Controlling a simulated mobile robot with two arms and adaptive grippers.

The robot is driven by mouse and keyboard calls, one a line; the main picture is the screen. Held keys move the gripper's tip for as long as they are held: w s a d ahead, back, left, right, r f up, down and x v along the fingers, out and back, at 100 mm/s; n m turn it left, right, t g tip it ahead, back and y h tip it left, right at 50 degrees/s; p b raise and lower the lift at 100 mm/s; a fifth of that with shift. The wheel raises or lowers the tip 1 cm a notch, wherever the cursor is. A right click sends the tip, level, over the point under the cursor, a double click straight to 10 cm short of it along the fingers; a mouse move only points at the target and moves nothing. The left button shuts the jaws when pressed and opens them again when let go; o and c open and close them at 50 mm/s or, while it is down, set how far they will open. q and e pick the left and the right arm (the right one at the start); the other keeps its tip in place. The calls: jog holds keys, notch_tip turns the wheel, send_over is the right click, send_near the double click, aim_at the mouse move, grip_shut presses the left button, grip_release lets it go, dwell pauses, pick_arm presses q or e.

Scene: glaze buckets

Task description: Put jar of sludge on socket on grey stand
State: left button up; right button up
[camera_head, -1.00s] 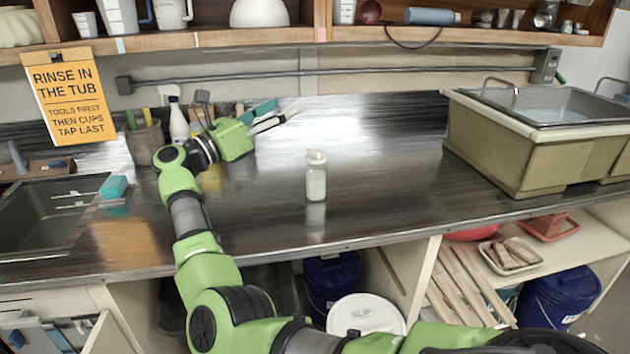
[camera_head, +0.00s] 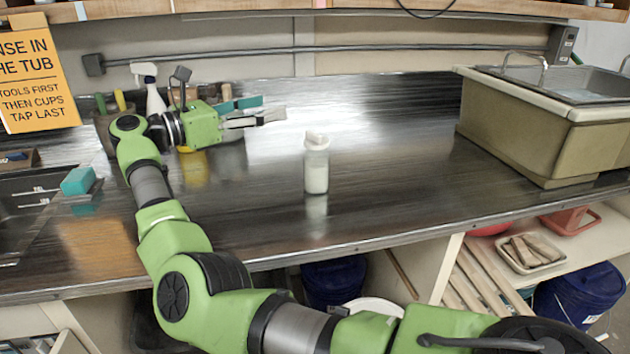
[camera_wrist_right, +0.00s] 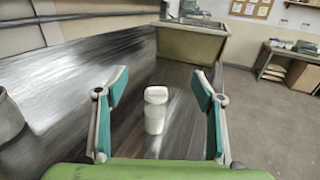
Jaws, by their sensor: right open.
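In the right wrist view the gripper (camera_wrist_right: 161,84) is open, with teal-padded fingers spread on either side of the picture. The jar (camera_wrist_right: 155,112) shows between and beyond them, apart from both. No socket or grey stand can be made out. My left gripper is not in view.
A large tub (camera_head: 530,130) stands on the counter at the right. A spray bottle (camera_head: 150,92) and tool pot are behind my arm. A teal sponge (camera_head: 78,181) lies by the sink at left. The counter (camera_head: 400,150) between jar and tub is clear.

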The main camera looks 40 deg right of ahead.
jog(key=b, duration=0.8)
send_near(308, 150)
notch_tip(308, 150, up, 4)
jog(key=a, duration=0.1)
notch_tip(308, 150, down, 4)
jog(key=b, duration=0.4)
jog(key=d, duration=0.7)
jog(key=shift+s+d+f, duration=0.1)
jog(key=shift+s+d, duration=0.2)
jog(key=shift+d, duration=0.1)
jog(key=d, duration=0.5)
jog(key=shift+s, duration=0.35)
jog(key=shift+d, duration=0.4)
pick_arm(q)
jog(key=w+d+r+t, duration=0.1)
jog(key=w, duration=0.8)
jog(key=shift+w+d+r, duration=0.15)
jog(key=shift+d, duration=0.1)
pick_arm(e)
grip_shut()
